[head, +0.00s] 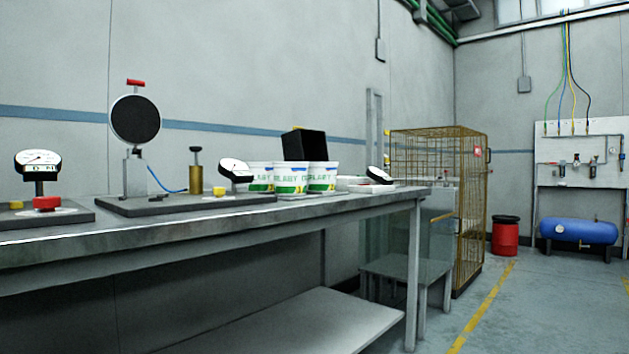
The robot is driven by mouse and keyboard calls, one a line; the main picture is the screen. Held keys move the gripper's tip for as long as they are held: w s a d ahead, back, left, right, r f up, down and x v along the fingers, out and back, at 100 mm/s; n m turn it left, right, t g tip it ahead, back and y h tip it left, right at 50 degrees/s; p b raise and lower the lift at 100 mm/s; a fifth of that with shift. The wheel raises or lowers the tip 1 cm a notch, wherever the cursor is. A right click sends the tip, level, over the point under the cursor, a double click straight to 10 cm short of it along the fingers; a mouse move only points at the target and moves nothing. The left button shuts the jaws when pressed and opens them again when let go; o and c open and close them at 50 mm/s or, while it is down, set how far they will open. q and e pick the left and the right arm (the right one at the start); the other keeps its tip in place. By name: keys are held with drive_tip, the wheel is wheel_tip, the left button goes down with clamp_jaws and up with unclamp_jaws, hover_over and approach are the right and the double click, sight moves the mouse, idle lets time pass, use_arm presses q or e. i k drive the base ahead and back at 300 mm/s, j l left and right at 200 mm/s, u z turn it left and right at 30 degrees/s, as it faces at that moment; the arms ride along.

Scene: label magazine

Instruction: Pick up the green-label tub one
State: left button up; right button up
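Neither of my grippers is in the head view.
Dial gauges (38,163) and a stand with a round black disc (135,119) occupy the bench's left part. A tilted dial (378,174) is right of the tubs. A low table (405,266) and wire cage (438,180) stand beyond the bench end.

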sight(290, 178)
drive_tip(key=i+l+z, duration=0.25)
drive_tip(key=i+z, duration=0.3)
drive_tip(key=i, duration=0.15)
drive_tip(key=i+l+z, duration=0.3)
drive_tip(key=i, duration=0.55)
drive_tip(key=i+z, duration=0.3)
drive_tip(key=i, duration=0.5)
drive_tip(key=i+u, duration=0.4)
drive_tip(key=i+l+u, duration=0.15)
drive_tip(key=i+u, duration=0.2)
drive_tip(key=i+l+u, duration=0.2)
drive_tip(key=u, duration=0.2)
drive_tip(key=i+l+u, duration=0.35)
drive_tip(key=i+u, duration=0.2)
drive_tip(key=u, duration=0.25)
drive_tip(key=i+l+u, duration=0.15)
drive_tip(key=u, duration=0.25)
drive_tip(key=i+l+u, duration=0.15)
drive_tip(key=u, duration=0.3)
drive_tip(key=i+l+u, duration=0.1)
drive_tip(key=l+u, duration=0.3)
drive_tip(key=i+l+u, duration=0.1)
drive_tip(key=u, duration=0.35)
